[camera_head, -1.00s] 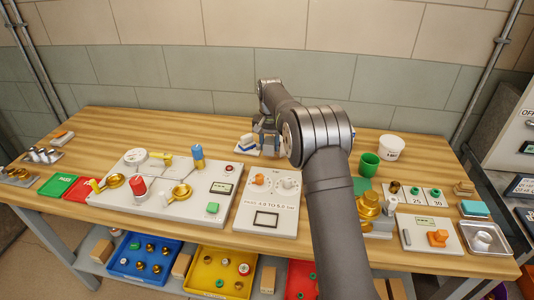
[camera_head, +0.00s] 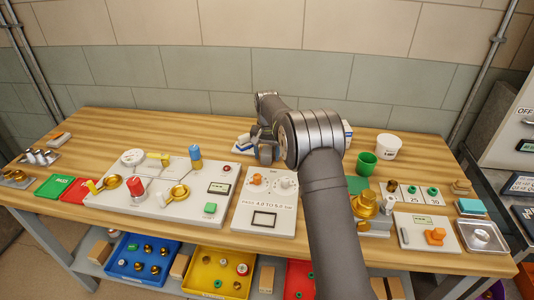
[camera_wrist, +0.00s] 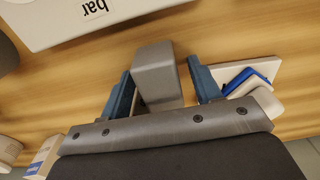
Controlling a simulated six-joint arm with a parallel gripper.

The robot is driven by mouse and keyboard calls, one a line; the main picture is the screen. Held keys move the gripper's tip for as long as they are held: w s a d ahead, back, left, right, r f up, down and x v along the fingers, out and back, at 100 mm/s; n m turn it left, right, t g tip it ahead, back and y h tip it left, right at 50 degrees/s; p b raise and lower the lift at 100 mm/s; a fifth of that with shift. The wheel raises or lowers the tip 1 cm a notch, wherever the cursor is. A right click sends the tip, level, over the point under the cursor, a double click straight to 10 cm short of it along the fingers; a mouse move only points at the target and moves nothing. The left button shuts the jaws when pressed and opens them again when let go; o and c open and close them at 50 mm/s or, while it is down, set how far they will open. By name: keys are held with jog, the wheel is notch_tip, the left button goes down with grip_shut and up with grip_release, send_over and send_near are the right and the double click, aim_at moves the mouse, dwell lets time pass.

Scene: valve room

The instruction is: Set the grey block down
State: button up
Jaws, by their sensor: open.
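The grey block (camera_wrist: 157,75) lies between my two blue fingers in the wrist view, with its lower end hidden by the gripper. My gripper (camera_wrist: 163,88) is open around it. A narrow gap shows by the right finger; the left finger is very close to the block, and I cannot tell whether it touches. Wood table surface shows around the block, but its contact with the table is not clear. In the head view my gripper (camera_head: 265,150) is low over the back middle of the table, and I cannot separate the block from it there.
A white plate with a blue piece (camera_wrist: 250,78) lies just right of my fingers in the wrist view. A white gauge panel (camera_head: 265,200) stands in front of the gripper, and a large valve panel (camera_head: 150,200) is to the left. A green cup (camera_head: 367,163) stands right.

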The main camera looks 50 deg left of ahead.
aim_at(267, 150)
notch_tip(267, 150, up, 12)
jog(key=shift+f, duration=0.15)
jog(key=shift+c, duration=0.2)
jog(key=shift+r, duration=0.35)
jog(key=c, duration=0.3)
